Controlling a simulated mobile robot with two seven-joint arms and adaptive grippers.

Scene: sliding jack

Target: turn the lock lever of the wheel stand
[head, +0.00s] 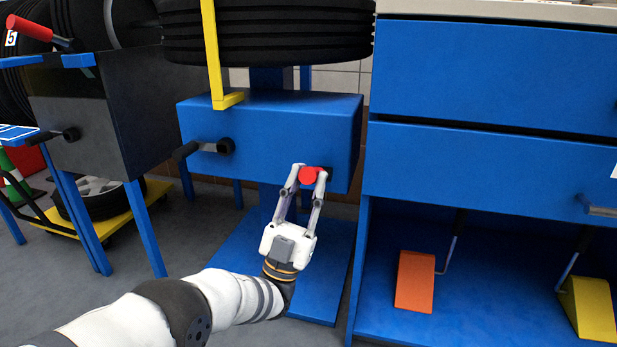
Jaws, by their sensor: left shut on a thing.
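The wheel stand (290,125) is a blue box on a post with a blue base plate, with stacked black tyres above it. Its lever has a red grip (309,175) at the lower right of the box's front. My left gripper (311,172) reaches up from below and is shut on the red grip, with a finger on either side. The lever's shaft is mostly hidden behind the gripper. A black crank handle (205,149) sticks out at the left of the same front face. My right gripper is not in view.
A blue cabinet (490,80) with drawers stands close on the right, with an orange wedge (414,281) and a yellow wedge (589,308) on its lower shelf. A dark machine (130,120) on blue legs stands at the left. A yellow bracket (215,60) rises above the box.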

